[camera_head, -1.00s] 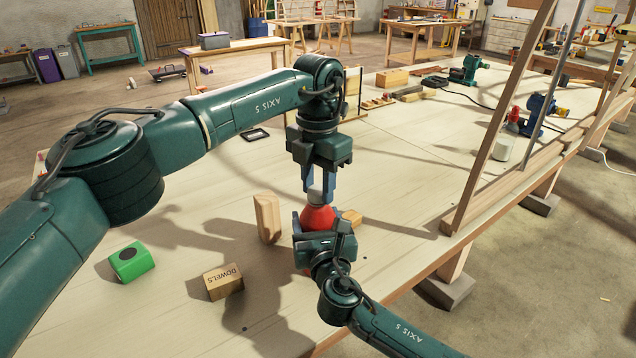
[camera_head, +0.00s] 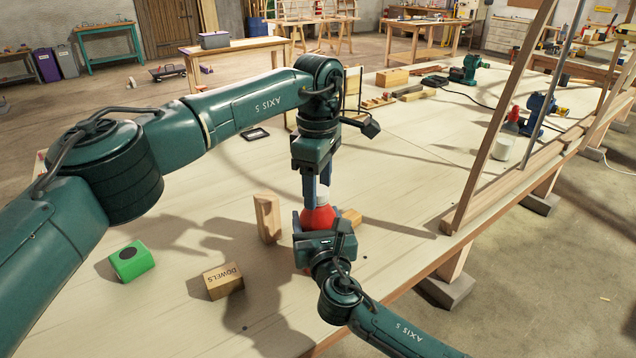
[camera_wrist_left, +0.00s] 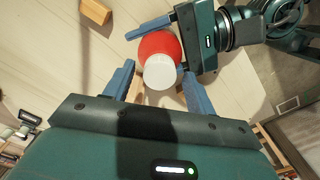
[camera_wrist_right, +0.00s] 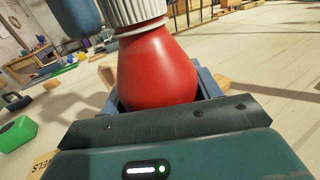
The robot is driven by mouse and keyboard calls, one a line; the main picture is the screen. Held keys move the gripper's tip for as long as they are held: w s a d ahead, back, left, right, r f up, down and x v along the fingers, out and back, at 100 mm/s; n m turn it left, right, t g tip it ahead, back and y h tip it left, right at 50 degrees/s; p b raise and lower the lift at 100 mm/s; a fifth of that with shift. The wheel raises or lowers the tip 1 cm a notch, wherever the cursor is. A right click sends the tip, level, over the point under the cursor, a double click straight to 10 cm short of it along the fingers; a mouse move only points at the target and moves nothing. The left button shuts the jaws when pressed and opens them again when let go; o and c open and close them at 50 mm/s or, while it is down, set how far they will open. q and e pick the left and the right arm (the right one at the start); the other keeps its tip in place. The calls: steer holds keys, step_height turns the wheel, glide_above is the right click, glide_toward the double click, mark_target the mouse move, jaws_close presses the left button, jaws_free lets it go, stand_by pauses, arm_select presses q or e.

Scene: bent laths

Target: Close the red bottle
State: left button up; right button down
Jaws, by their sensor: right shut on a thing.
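The red bottle (camera_head: 318,218) stands upright near the table's front edge. A white ribbed cap (camera_wrist_right: 135,10) sits on its neck, seen from above in the left wrist view (camera_wrist_left: 160,72). I cannot tell how tightly it is seated. My right gripper (camera_head: 318,232) is shut on the bottle's red body (camera_wrist_right: 158,70), one finger on each side. My left gripper (camera_head: 319,188) points down over the bottle. Its blue fingers stand on either side of the cap, with gaps visible between them and the cap, so it is open. The gripper partly hides the cap in the head view.
A wooden block (camera_head: 267,218) stands left of the bottle, and another (camera_head: 351,217) lies behind it to the right. A green block (camera_head: 131,261) and a DOWELS box (camera_head: 223,281) lie at front left. A wooden frame (camera_head: 490,130) rises along the right edge.

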arm_select(q)
step_height(320, 180, up, 12)
stand_by(0.7)
arm_select(e)
steer(key=shift+c, duration=1.3)
jaws_free()
arm_select(q)
steer(key=shift+f, duration=0.2)
arm_select(e)
steer(key=s+d, duration=0.2)
steer(key=s, duration=1.1)
steer(key=shift+d, duration=0.2)
